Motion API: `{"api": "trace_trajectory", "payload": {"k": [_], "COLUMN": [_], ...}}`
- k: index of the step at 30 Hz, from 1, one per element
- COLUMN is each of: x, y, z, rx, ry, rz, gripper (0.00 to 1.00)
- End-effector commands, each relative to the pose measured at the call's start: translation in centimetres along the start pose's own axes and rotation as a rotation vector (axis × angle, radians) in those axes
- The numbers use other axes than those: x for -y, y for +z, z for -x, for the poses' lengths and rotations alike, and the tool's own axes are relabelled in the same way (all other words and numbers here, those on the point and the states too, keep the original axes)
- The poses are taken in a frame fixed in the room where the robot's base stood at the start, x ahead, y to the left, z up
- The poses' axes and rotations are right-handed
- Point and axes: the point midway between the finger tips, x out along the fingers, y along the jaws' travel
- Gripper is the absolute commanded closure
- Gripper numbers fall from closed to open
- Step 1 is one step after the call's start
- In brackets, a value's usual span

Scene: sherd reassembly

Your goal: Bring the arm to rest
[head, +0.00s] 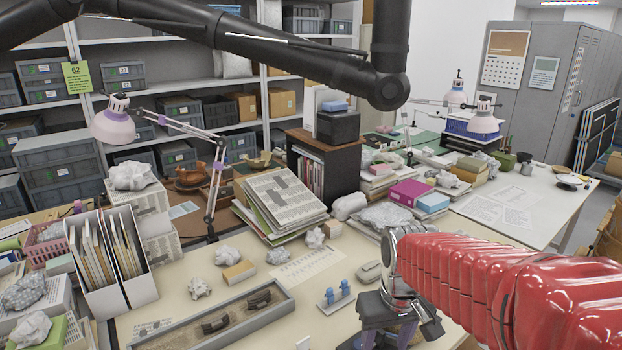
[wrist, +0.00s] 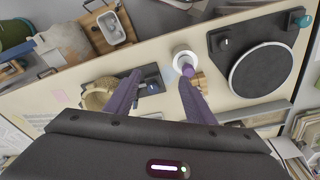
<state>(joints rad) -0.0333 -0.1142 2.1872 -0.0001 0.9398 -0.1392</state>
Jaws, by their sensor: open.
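My arm, in a red ribbed sleeve (head: 500,285), reaches in from the right of the head view, low over the front of the bench. My gripper (head: 388,338) is at its end near the bottom edge, partly cut off by the frame. In the wrist view the two purple fingers of my gripper (wrist: 161,85) stand apart with nothing held between them. A long grey tray (head: 180,342) of sand with dark sherds (head: 258,298) lies on the bench, left of my gripper and apart from it.
A small stand with blue pieces (head: 336,294) is close left of my gripper. Crumpled paper, a paper stack (head: 275,195) and a lamp (head: 114,125) crowd the bench. The wrist view shows a black turntable (wrist: 262,70), a white ring-shaped thing (wrist: 185,57) and a brown bowl (wrist: 97,95).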

Motion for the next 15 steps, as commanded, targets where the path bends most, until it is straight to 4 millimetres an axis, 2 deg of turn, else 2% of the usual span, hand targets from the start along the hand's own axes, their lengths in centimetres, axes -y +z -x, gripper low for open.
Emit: {"api": "trace_trajectory", "payload": {"k": [3,15], "x": [0.1,0.5], "y": [1.9,7.3], "z": [1.3,4.3], "rx": [-0.038,-0.165], "ry": [0.005,0.015], "rz": [-0.045,-0.149], "gripper": [0.51,0.51]}}
